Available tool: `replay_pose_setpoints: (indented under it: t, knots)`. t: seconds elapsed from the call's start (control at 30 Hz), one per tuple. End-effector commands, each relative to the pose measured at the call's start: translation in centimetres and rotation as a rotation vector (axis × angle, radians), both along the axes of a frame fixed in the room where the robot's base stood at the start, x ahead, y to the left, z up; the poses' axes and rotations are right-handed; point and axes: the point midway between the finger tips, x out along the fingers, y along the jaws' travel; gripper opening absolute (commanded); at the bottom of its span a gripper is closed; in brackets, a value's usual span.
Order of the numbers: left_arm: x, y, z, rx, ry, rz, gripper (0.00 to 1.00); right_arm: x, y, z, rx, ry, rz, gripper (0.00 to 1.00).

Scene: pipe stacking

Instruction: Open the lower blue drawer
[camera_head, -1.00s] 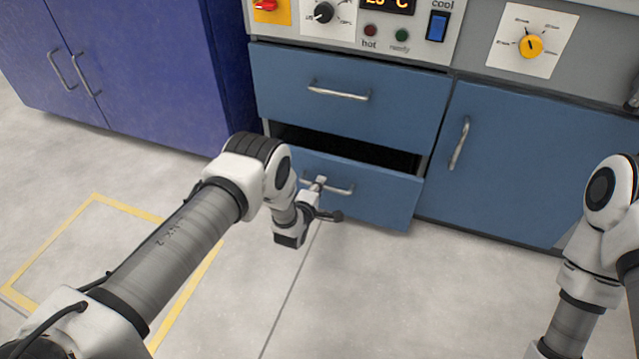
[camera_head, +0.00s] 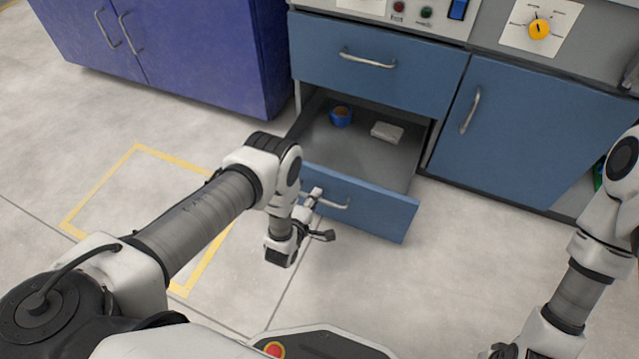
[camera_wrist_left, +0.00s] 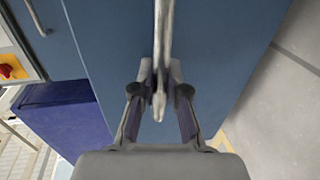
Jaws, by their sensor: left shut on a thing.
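The lower blue drawer (camera_head: 362,208) is pulled well out of the cabinet, and its inside shows in the head view. Inside it lie a blue roll of tape (camera_head: 341,117) and a small white block (camera_head: 387,131). My left gripper (camera_head: 313,196) is at the left part of the drawer's metal handle (camera_head: 335,204). In the left wrist view my left gripper (camera_wrist_left: 160,92) is shut on the handle (camera_wrist_left: 163,35), with a finger on each side of the bar. My right gripper (camera_head: 503,351) shows only partly at the bottom edge, and its jaws cannot be made out.
The upper blue drawer (camera_head: 378,62) above is shut. A blue cabinet door (camera_head: 522,135) on the right is shut. A dark purple cabinet (camera_head: 185,50) stands at the left. Clear floor (camera_head: 440,270) lies before the drawer, with a yellow-taped outline (camera_head: 98,190) at the left.

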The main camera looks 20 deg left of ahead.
Motion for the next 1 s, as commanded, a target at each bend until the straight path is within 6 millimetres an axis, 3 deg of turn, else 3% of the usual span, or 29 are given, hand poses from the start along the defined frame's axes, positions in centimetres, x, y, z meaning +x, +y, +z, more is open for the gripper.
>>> replay_pose_setpoints:
  t: [0.53, 0.57, 0.6, 1.0]
  knots:
    - [-0.7, 0.0, -0.1, 0.0, 0.0, 0.0, 0.0, 0.0, 0.0, 0.4, 0.0, 0.0, 0.0, 0.41]
    - [-0.7, 0.0, -0.1, 0.0, 0.001, 0.0, 0.23, 0.0, 0.0, 0.4, 0.0, 0.0, 0.0, 0.41]
    - [-0.7, 0.0, -0.1, 0.0, 0.0, 0.0, 0.38, 0.0, 0.0, 0.4, 0.0, 0.0, 0.0, 0.41]
    - [-1.3, 0.1, 0.1, 0.0, 0.001, 0.0, 0.39, 0.0, 0.0, 0.4, 0.0, 0.0, 0.0, 0.41]
